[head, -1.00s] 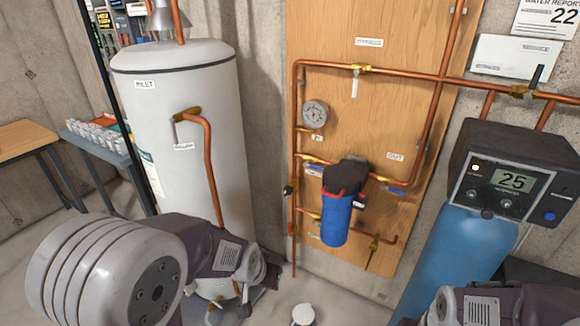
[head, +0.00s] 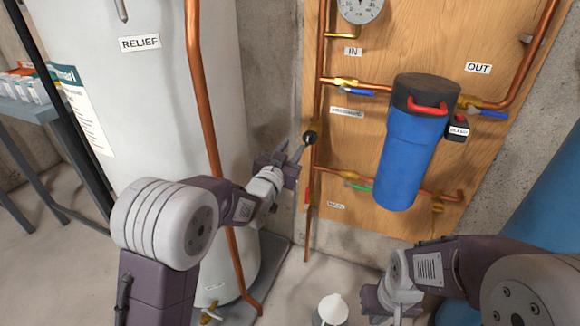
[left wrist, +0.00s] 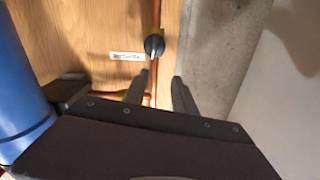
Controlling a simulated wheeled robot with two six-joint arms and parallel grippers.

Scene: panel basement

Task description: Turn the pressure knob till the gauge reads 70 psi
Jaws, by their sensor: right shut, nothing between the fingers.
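The black pressure knob (head: 310,137) sits on the vertical copper pipe at the left edge of the wooden panel. It also shows in the left wrist view (left wrist: 154,46), ahead of the fingers. The gauge (head: 360,8) is cut off by the top edge of the head view, and I cannot read its value. My left gripper (head: 293,152) is open, just left of and below the knob. In the left wrist view its two fingers (left wrist: 158,92) are apart with the knob beyond their tips. My right gripper (head: 372,302) is shut and empty, low over the floor at the right.
A blue filter housing (head: 408,150) with a red handle hangs right of the knob. Blue-handled valves (head: 357,91) and a green-handled valve (head: 357,186) are on nearby pipes. A white tank (head: 150,100) stands left, with a copper pipe (head: 205,120) in front. A white cone-topped object (head: 332,308) is below.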

